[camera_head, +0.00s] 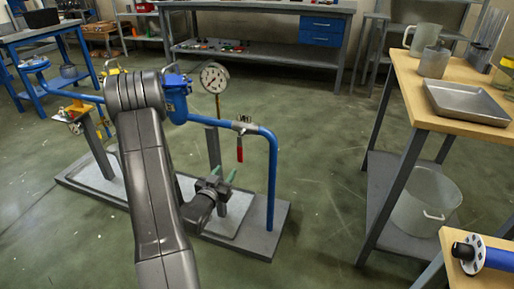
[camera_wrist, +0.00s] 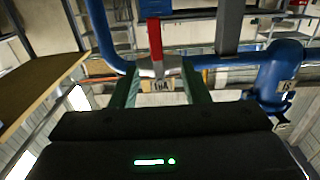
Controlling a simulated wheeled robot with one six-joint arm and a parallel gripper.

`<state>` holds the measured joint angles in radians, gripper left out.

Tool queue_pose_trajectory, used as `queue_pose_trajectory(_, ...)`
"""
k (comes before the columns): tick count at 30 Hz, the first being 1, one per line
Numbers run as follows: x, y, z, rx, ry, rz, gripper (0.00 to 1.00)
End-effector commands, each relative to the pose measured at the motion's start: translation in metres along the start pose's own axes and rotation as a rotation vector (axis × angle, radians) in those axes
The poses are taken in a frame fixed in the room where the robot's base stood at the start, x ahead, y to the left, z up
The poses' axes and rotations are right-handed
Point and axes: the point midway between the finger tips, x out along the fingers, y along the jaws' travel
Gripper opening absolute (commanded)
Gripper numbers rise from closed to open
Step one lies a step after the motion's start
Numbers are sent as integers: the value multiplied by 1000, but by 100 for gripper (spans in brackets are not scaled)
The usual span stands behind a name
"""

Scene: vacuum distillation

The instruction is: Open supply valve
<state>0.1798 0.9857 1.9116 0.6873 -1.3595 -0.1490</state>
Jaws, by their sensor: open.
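The blue pipe rig (camera_head: 271,180) stands on a grey base plate. A valve with a red lever (camera_head: 239,149) sits on its right-hand pipe, right of the gauge; the lever hangs straight down. In the wrist view the red lever (camera_wrist: 155,40) points up the picture from a silver valve body, with a small "10A" tag (camera_wrist: 163,98) close by. My gripper (camera_head: 224,175) is open, its green fingers below and a little left of the lever. In the wrist view its fingertips (camera_wrist: 159,72) lie to either side of the valve body; contact cannot be told.
A round gauge (camera_head: 214,78) rises from the pipe. Another valve assembly (camera_head: 75,112) is at the rig's left end. A wooden-topped bench (camera_head: 410,90) with a metal tray (camera_head: 466,102) stands at right, a bucket (camera_head: 425,200) on its shelf. Floor between rig and bench is clear.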

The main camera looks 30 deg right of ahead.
Motion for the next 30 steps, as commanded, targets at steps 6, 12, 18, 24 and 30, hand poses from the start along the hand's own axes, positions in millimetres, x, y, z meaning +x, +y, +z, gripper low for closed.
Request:
queue_pose_trajectory(6,14,4,1,-4,24,20,42)
queue_pose_trajectory(12,53,6,1,-2,25,20,42)
queue_pose_trajectory(18,96,6,0,-2,24,18,42)
queue_pose_trajectory(24,126,6,0,-3,22,17,42)
queue_pose_trajectory(30,138,6,-2,-5,21,15,42)
